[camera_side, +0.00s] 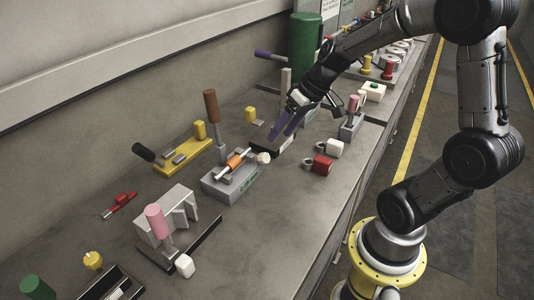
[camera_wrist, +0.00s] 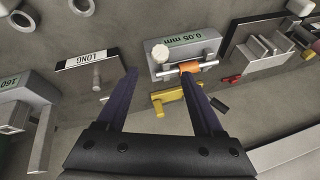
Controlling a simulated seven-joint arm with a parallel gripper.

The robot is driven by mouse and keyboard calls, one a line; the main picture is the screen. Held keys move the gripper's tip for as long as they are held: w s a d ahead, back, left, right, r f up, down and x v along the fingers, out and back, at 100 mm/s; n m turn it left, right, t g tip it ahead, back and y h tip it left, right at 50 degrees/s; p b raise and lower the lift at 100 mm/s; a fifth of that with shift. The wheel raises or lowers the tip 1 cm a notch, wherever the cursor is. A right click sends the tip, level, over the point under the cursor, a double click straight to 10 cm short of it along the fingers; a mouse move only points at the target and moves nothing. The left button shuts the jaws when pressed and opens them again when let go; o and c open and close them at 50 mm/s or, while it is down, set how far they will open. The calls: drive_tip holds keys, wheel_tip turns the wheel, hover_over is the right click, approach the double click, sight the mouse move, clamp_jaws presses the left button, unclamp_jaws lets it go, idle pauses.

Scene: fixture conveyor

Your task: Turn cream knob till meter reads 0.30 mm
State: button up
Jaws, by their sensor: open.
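The cream knob (camera_side: 263,157) is at the right end of a grey fixture (camera_side: 215,184) with an orange sleeve (camera_side: 235,161) on its spindle. In the wrist view the cream knob (camera_wrist: 160,52) is beside the green meter (camera_wrist: 190,39), which appears to read 0.05 mm. The orange sleeve (camera_wrist: 189,66) shows there too. My gripper (camera_side: 282,134) is open and empty, with its purple fingers above the bench beyond the knob, apart from it. In the wrist view my gripper's fingertips (camera_wrist: 158,74) frame the space just below the knob.
A yellow fixture (camera_side: 184,155) with a black handle stands behind the grey one. A brown-handled lever (camera_side: 211,108) rises close beside it. A plate marked LONG (camera_wrist: 87,60) lies nearby.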

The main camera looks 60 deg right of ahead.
sight(266, 155)
drive_tip(key=x, duration=0.9)
drive_tip(key=shift+f, duration=0.1)
clamp_jaws()
